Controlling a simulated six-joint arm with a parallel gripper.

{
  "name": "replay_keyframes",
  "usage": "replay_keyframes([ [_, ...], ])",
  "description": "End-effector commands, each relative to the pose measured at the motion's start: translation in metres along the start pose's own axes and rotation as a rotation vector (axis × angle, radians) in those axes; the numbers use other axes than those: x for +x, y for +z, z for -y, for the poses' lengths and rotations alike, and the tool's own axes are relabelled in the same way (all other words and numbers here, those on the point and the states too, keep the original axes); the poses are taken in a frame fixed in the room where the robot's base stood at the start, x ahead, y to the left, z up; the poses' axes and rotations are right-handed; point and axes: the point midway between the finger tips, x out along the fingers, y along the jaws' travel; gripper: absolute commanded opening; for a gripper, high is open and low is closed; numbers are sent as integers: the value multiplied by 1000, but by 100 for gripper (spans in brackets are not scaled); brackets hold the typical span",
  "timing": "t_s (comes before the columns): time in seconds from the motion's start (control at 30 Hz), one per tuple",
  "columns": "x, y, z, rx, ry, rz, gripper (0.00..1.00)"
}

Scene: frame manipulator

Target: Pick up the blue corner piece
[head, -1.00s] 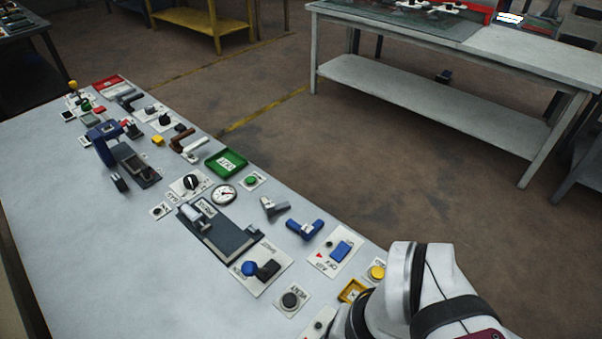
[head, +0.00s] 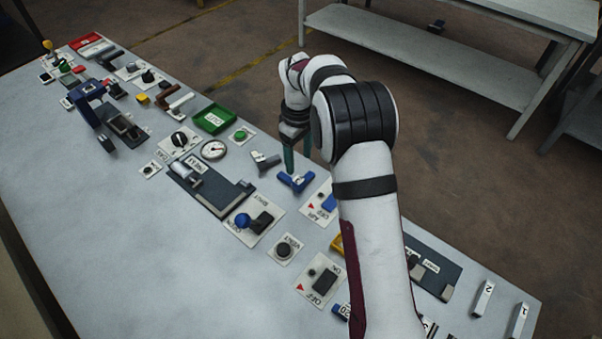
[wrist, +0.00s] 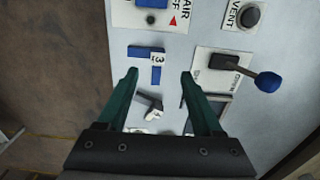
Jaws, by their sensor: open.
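The blue corner piece (head: 298,182) lies on the grey table in the head view. In the wrist view it shows as a blue L shape (wrist: 143,52) with a white label reading 3, ahead of and between the fingertips. My gripper (head: 290,168) points down at the piece, its green fingers at or just above it; the exact height is hard to judge. In the wrist view the two green fingers (wrist: 159,75) are spread apart with nothing between their pads. My arm hides part of the table to the right.
A grey corner piece (head: 265,160) lies close by on the left, also between the fingers in the wrist view (wrist: 149,105). The AIR switch panel (head: 318,208) is to the right. A lever panel with a blue knob (head: 243,221) stands nearer the front. The front-left table is clear.

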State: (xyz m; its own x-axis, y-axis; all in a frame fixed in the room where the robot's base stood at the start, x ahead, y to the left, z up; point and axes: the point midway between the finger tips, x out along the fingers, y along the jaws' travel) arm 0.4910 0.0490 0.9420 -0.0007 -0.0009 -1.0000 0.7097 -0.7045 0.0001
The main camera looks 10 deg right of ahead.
Motion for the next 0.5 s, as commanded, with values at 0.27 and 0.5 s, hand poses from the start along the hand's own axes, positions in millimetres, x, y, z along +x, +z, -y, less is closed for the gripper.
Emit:
replay_keyframes([
  [0.27, 48, -1, 0, 3, -2, 0, 68],
  [0.5, 90, -5, -4, 3, 0, 0, 68],
])
